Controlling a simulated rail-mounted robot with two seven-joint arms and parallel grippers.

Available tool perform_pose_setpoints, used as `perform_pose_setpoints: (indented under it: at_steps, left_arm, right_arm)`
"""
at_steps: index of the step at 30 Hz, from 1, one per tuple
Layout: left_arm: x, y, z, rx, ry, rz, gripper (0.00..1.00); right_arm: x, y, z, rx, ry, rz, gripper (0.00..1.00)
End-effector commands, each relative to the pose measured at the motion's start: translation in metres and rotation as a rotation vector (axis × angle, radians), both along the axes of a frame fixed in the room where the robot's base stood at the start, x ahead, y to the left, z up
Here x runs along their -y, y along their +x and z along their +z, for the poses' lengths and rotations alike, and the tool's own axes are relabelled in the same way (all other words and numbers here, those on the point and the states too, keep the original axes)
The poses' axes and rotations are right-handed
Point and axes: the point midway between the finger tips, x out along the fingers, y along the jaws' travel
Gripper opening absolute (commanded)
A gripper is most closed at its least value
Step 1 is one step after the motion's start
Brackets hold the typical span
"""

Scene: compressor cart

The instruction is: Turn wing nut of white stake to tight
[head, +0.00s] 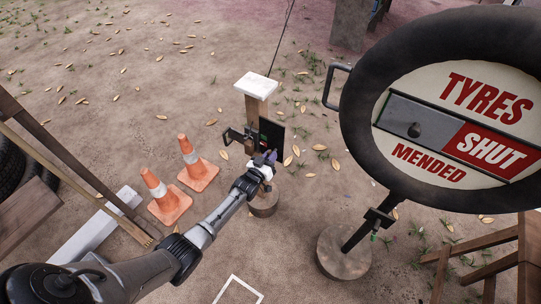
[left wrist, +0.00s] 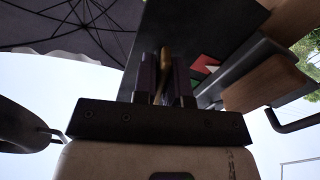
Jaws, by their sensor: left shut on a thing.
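The white stake (head: 257,84) is a wooden post with a white-painted top, standing upright on a round wooden base (head: 265,207). A dark plate (head: 272,134) with a handle on its left is mounted partway up it. My left gripper (head: 264,160) is at the lower part of this plate. In the left wrist view, my left gripper (left wrist: 164,88) is shut on a brass-coloured wing nut (left wrist: 164,62), which stands between its two fingers in front of the dark plate (left wrist: 205,38). The nut is hidden in the head view. My right gripper is not in view.
A round tyre sign (head: 430,120) on a post stands close on the right. Two orange cones (head: 165,197) stand left of the stake. Wooden beams (head: 75,165) are at the left and a wooden frame (head: 490,255) at lower right. The ground behind the stake is largely clear.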

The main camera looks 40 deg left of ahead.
Motion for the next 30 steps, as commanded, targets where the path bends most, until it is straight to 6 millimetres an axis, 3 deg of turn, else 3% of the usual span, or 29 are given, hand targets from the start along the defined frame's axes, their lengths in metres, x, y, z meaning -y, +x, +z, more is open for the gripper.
perform_pose_setpoints:
  at_steps: [12, 30]
  left_arm:
    - [-0.0002, 0.0002, 0.0005, -0.025, 0.199, 0.000, 0.00]
    - [0.0000, 0.0002, 0.0004, -0.030, 0.239, 0.000, 0.00]
  right_arm:
    - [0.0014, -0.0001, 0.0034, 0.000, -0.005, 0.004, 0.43]
    - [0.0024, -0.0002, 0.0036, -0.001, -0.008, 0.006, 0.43]
